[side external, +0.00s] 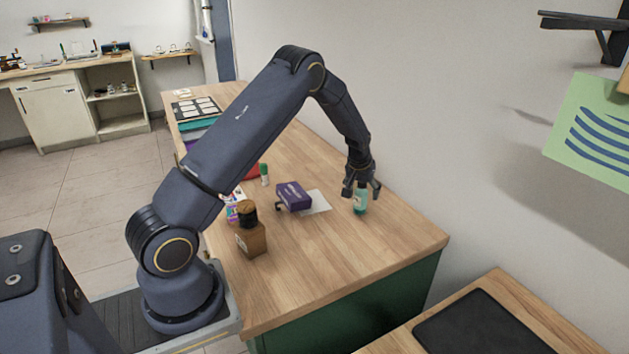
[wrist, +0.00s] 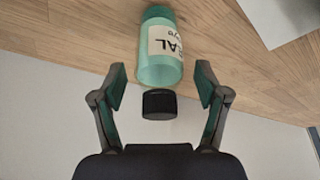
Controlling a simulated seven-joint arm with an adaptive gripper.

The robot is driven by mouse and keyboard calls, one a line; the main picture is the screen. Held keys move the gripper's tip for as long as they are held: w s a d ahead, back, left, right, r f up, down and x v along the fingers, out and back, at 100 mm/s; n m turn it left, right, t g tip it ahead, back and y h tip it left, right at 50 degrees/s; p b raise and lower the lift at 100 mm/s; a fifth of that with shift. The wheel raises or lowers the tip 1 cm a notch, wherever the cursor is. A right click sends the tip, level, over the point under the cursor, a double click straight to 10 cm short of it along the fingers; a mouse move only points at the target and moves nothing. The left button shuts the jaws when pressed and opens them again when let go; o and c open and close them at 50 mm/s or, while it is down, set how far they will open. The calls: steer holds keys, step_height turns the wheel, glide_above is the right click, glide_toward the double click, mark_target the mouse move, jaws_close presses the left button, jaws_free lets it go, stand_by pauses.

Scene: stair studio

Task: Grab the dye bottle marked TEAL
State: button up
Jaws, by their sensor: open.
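The teal dye bottle (side external: 360,201) stands on the wooden table near the wall side in the side external view. In the wrist view the bottle (wrist: 161,55) is translucent teal, with a black cap (wrist: 159,104) and a pale label on which "AL" and part of "dye" can be read. My gripper (side external: 361,187) is open over the upper part of the bottle. In the wrist view the two fingers of my gripper (wrist: 160,88) are on either side of the bottle's cap end, with gaps on both sides. Nothing is held.
A purple box (side external: 293,196) lies on the table left of the bottle, beside a white sheet (side external: 317,202). The table's right end is clear.

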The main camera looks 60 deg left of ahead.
steer(key=shift+f, duration=0.1)
steer(key=shift+c, duration=0.3)
steer(key=c, duration=1.3)
